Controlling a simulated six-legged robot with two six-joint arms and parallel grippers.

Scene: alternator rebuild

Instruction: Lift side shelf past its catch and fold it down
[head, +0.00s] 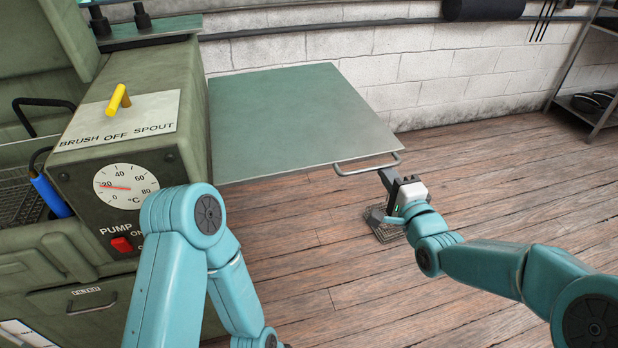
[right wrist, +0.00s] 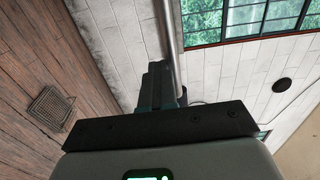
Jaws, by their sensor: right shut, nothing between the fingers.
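The side shelf (head: 295,120) is a flat green panel at the right side of the green washer cabinet (head: 130,180). It stands out about level. A metal bar handle (head: 368,168) runs along its near right edge. My right gripper (head: 386,176) is at the right end of this handle, its dark fingers shut with nothing between them. I cannot tell whether they touch the bar. In the right wrist view the dark fingers (right wrist: 155,85) point up the picture, with the shelf out of view. My left arm crosses the front of the cabinet, its gripper out of view. The shelf's catch is not visible.
A white block wall (head: 440,80) stands behind the shelf. A metal rack (head: 590,105) is at far right. The floor under the shelf looks clear.

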